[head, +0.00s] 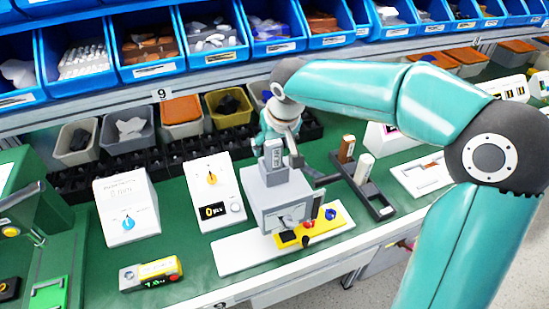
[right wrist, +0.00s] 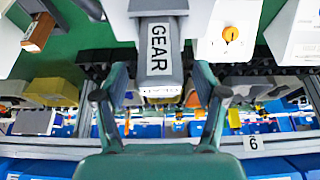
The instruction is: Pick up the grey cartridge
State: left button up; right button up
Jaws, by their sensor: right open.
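The grey cartridge (head: 273,157) stands upright in the top of a grey box-shaped device (head: 285,203) at the middle of the bench. In the right wrist view the cartridge (right wrist: 159,50) carries a white label reading GEAR. My right gripper (head: 280,140) is at the cartridge's upper part, partly hiding it in the head view. In the right wrist view the right gripper (right wrist: 160,78) is open, with one finger on each side of the cartridge and gaps showing between. My left gripper is not in view.
A dark rack (head: 381,207) right of the device holds a brown cartridge (head: 346,148) and a white cartridge (head: 364,168). A yellow control strip (head: 328,228) lies in front. A white meter (head: 212,190) stands to the left. Blue bins (head: 150,70) line the back.

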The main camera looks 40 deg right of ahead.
jog(key=shift+x, duration=1.3)
grip_shut()
jog(key=shift+r, duration=0.1)
